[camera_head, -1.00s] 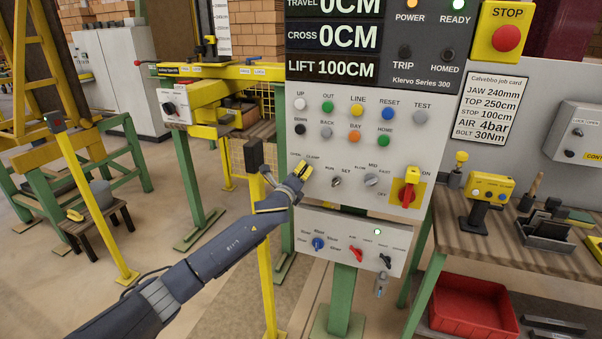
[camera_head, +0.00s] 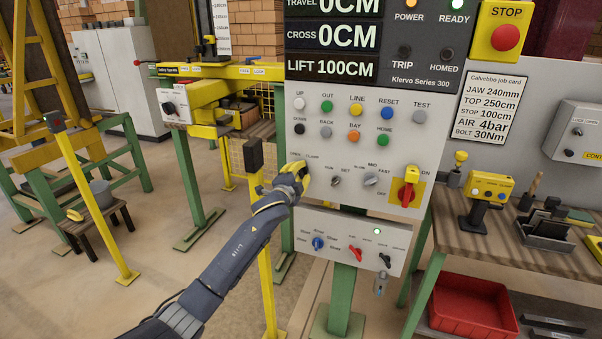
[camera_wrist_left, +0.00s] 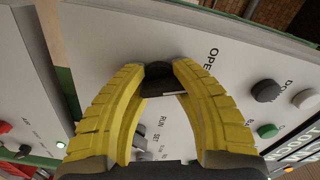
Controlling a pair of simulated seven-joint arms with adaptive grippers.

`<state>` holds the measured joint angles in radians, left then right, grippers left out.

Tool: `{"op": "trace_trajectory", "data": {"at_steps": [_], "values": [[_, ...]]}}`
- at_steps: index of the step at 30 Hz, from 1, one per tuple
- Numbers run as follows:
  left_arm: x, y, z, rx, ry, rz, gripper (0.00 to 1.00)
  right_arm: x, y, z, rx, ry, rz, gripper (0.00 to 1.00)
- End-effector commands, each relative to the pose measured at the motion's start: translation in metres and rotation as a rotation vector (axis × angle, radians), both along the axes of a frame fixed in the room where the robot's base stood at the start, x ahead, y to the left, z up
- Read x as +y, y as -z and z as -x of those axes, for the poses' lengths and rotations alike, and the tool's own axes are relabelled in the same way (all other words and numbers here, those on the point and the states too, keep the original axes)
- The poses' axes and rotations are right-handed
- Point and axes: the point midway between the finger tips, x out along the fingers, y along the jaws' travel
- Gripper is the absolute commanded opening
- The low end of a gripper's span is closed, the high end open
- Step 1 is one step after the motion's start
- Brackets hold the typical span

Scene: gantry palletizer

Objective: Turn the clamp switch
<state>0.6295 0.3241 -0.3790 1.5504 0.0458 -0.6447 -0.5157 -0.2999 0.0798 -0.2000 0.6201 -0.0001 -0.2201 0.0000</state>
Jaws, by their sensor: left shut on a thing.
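The clamp switch (camera_wrist_left: 157,71) is a small dark knob with a pale pointer line, on the panel beside the printed word OPEN. In the head view the gripper hides it, below the OPEN and CLAMP labels at the panel's left edge. My left gripper (camera_head: 300,170) has its yellow fingers at this spot. In the left wrist view its two fingertips (camera_wrist_left: 164,78) are shut on the knob from both sides. My right gripper is not in view.
The RUN/SET switch (camera_head: 336,181) is just right of the gripper. The MID/FAST switch (camera_head: 371,180) and a red ON/OFF switch (camera_head: 408,190) are farther right. Push buttons sit above; a lower panel (camera_head: 330,227) is below. A yellow post (camera_head: 264,250) stands close behind my left arm.

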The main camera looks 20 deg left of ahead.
Motion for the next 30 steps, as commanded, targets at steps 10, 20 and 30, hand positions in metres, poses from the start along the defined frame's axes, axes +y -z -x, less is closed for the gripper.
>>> {"op": "trace_trajectory", "data": {"at_steps": [10, 20, 30], "values": [[0.0069, -0.0136, -0.0014, -0.008, -0.006, 0.254, 0.0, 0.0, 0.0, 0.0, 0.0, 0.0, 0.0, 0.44], [0.0093, -0.0127, -0.0014, 0.0, -0.007, 0.375, 0.0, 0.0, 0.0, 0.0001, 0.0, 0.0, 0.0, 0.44], [0.0103, -0.0123, -0.0015, 0.002, -0.008, 0.402, 0.0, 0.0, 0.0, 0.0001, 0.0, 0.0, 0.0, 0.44]]}}
